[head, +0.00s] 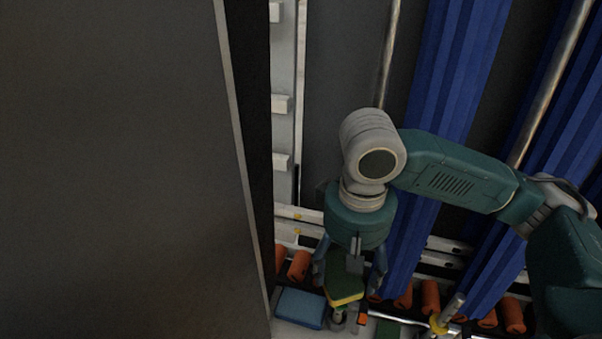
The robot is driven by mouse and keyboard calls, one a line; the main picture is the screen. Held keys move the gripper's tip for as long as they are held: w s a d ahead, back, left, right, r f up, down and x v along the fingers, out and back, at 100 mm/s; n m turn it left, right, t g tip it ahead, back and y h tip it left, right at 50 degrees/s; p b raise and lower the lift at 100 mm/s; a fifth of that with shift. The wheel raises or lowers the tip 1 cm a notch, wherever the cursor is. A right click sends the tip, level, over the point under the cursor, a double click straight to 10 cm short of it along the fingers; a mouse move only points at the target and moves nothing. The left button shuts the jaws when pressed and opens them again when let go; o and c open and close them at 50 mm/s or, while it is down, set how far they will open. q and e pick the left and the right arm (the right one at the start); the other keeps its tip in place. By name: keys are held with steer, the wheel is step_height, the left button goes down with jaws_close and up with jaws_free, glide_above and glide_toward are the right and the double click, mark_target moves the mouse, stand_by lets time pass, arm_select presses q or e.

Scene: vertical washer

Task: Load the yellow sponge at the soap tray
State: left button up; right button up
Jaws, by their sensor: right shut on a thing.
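The yellow sponge (344,290) shows a dark green upper face and a yellow edge. My right gripper (349,277) points down and is shut on it, one finger at each side. The sponge is near the bottom of the view, in front of the white frame. A pale tray-like surface (288,330) shows at the bottom edge below the sponge; I cannot tell whether it is the soap tray. My left gripper is not in view.
A blue sponge (300,308) lies left of the held sponge. Several orange rollers (430,296) line the back. Blue hanging brushes (447,75) stand behind my right arm. A large dark panel (110,170) fills the left side.

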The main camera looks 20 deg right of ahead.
steer(key=w+a+f+m+b, duration=0.15)
steer(key=w+f+m, duration=0.35)
steer(key=f, duration=0.5)
steer(key=w+a+f+m, duration=0.2)
steer(key=w+a+f, duration=0.1)
steer(key=w+f, duration=0.6)
steer(key=f+b, duration=0.2)
steer(key=f, duration=0.3)
steer(key=f+m+b, duration=0.1)
steer(key=f+b, duration=0.2)
steer(key=f, duration=0.3)
steer(key=s+d+f+m+b, duration=0.1)
steer(key=f+b, duration=0.1)
steer(key=f, duration=0.4)
steer(key=shift+d, duration=0.1)
steer(key=shift+f, duration=0.55)
steer(key=shift+s+f, duration=0.15)
steer(key=shift+s, duration=0.1)
stand_by(1.8)
steer(key=shift+p, duration=0.35)
